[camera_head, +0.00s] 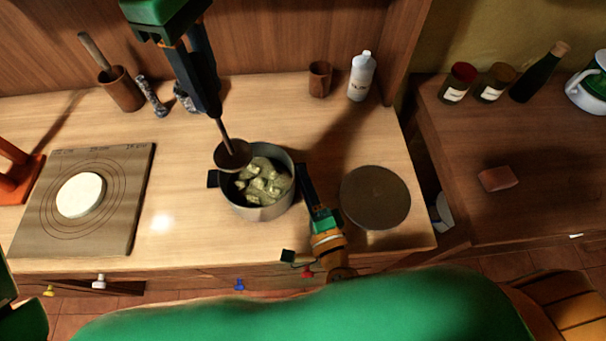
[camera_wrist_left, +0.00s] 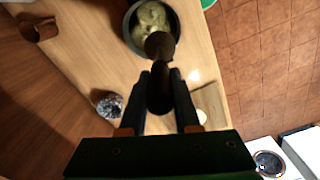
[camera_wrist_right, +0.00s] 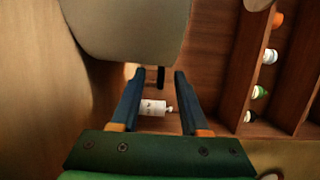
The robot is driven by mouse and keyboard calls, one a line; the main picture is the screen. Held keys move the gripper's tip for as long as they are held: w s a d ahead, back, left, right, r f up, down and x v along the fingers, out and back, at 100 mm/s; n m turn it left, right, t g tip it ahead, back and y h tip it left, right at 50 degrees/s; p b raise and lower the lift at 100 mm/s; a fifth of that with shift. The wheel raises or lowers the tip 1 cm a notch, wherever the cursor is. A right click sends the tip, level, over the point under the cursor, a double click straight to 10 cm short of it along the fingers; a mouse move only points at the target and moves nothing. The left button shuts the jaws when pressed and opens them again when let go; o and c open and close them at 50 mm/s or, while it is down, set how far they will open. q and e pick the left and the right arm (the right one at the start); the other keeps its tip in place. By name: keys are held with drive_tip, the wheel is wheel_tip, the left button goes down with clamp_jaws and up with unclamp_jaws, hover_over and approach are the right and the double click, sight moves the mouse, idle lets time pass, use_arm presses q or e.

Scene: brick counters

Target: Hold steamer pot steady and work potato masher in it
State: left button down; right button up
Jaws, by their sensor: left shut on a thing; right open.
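The grey steamer pot (camera_head: 251,212) stands upright on the wooden counter with pale potato chunks (camera_head: 262,184) inside. My left gripper (camera_head: 214,108) is shut on the potato masher (camera_head: 233,154), whose round dark head hangs over the pot's left back rim, seemingly above the chunks. The left wrist view shows the masher's dark head (camera_wrist_left: 160,46) over the pot (camera_wrist_left: 127,25). My right gripper (camera_head: 309,186) is low at the pot's right side. In the right wrist view its open fingers (camera_wrist_right: 157,80) stand either side of a small dark handle (camera_wrist_right: 161,76) beneath the pot's wall (camera_wrist_right: 125,30). Contact is unclear.
A round grey-brown disc (camera_head: 376,197) lies right of the pot. A board (camera_head: 125,220) with a white round (camera_head: 80,195) lies left. A white bottle (camera_head: 361,76), a brown cup (camera_head: 319,79) and a utensil holder (camera_head: 121,90) stand along the back. Counter between board and pot is clear.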

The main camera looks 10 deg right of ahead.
drive_tip(key=shift+w+a, duration=0.15)
drive_tip(key=shift+w, duration=0.9)
drive_tip(key=shift+s, duration=0.1)
clamp_jaws()
idle(0.5)
